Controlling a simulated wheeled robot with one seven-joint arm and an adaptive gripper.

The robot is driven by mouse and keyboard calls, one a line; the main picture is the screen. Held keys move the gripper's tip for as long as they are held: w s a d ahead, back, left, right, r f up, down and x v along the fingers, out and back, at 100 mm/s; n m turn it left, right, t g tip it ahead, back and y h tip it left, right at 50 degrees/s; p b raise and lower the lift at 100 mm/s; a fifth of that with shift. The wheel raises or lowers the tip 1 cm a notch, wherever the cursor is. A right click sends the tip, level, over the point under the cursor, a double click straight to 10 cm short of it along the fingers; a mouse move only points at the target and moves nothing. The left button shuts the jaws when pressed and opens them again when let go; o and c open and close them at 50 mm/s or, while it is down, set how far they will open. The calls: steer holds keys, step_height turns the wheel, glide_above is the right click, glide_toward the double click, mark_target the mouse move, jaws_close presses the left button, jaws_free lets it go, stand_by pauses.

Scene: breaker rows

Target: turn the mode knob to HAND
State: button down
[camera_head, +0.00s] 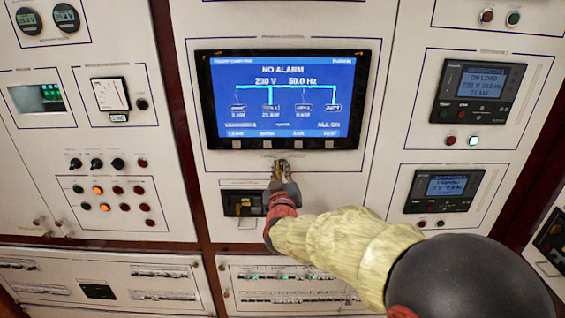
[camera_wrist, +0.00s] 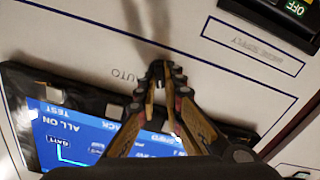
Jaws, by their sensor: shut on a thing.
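My gripper (camera_head: 281,168) reaches the panel just under the blue screen, with its fingertips at the panel face. I cannot tell which way the knob points. No HAND label is readable in either view.
The blue screen (camera_head: 277,95) reads NO ALARM, directly above my gripper. A dark switch unit (camera_head: 243,204) sits just below left of it. Two meter units (camera_head: 478,92) are at right. Small knobs and lit buttons (camera_head: 97,190) are at left.

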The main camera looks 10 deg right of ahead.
steer(key=shift+n+p, duration=0.8)
steer(key=shift+n, duration=0.4)
steer(key=c, duration=1.9)
jaws_free()
steer(key=shift+a, duration=0.1)
steer(key=v, duration=1.2)
